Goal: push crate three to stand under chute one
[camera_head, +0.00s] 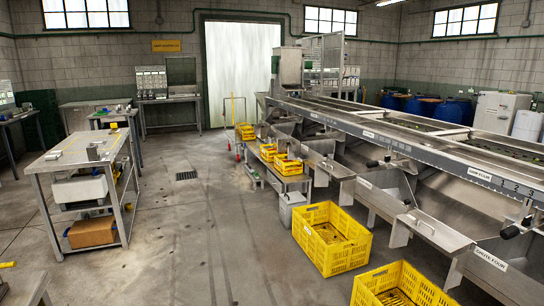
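Two large open yellow crates stand on the floor along the sizer's near side: one (330,238) at centre right and one (400,290) cut by the bottom edge. Smaller-looking yellow crates (287,166) sit further back on a low metal stand. No crate number is readable, so I cannot tell which is crate three. Metal chutes run down the side of the roller sizer (420,140). The nearest chute's label (490,259) reads "CHUTE FOUR". Another label (364,183) further back is too small to read, and I cannot pick out chute one. Neither of my grippers shows.
A metal workbench (85,155) with a cardboard box (91,233) on its lower shelf stands at left. A grey bin (291,208) stands behind the centre-right crate. A floor drain (187,175) lies mid-floor. The concrete floor between workbench and crates is clear.

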